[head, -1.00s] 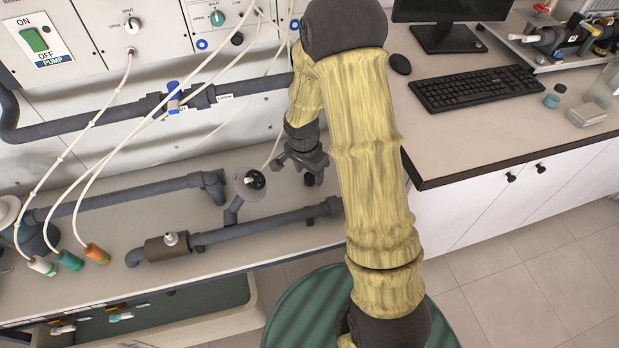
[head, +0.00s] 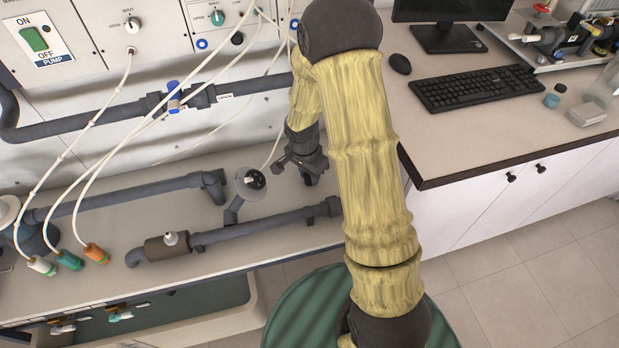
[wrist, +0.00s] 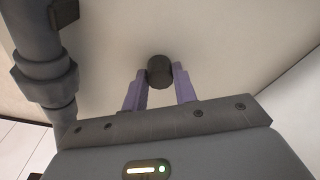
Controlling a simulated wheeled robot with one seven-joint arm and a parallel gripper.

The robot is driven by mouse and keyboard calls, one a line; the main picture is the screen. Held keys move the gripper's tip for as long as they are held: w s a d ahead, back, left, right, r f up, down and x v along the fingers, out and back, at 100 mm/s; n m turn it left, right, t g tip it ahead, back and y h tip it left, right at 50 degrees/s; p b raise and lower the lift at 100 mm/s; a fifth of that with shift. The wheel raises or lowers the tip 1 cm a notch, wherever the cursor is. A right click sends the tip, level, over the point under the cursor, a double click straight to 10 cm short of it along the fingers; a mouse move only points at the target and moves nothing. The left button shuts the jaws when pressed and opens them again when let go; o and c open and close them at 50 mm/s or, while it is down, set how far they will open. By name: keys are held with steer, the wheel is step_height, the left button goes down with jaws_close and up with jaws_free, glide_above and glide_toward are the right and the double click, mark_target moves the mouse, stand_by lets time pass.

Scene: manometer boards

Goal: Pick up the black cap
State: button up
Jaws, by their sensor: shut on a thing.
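The black cap (wrist: 160,72) is a short dark cylinder between the purple fingertips in the wrist view. My gripper (wrist: 159,86) is shut on it, with one finger at each side. In the head view my gripper (head: 304,172) hangs over the right part of the pale bench, near the end of the grey pipe. The cap cannot be made out clearly there. The pale surface behind the cap in the wrist view looks bare.
A grey pipe (wrist: 45,60) stands close on the left in the wrist view. A round gauge fitting (head: 250,183) and a lower pipe (head: 262,228) are left of my gripper.

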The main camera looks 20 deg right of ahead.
mark_target(309, 177)
steer(key=shift+r, duration=0.1)
steer(key=shift+s+r, duration=0.1)
steer(key=shift+r, duration=0.05)
step_height(309, 177, up, 7)
steer(key=s+b, duration=0.1)
steer(key=s, duration=0.8)
steer(key=s+b, duration=0.1)
steer(key=s, duration=0.4)
steer(key=shift+s+f+b, duration=0.3)
steer(key=shift+f+b, duration=0.05)
steer(key=shift+s+r+b, duration=0.1)
steer(key=shift+s+b, duration=2.55)
steer(key=shift+b, duration=1.95)
steer(key=shift+w, duration=0.2)
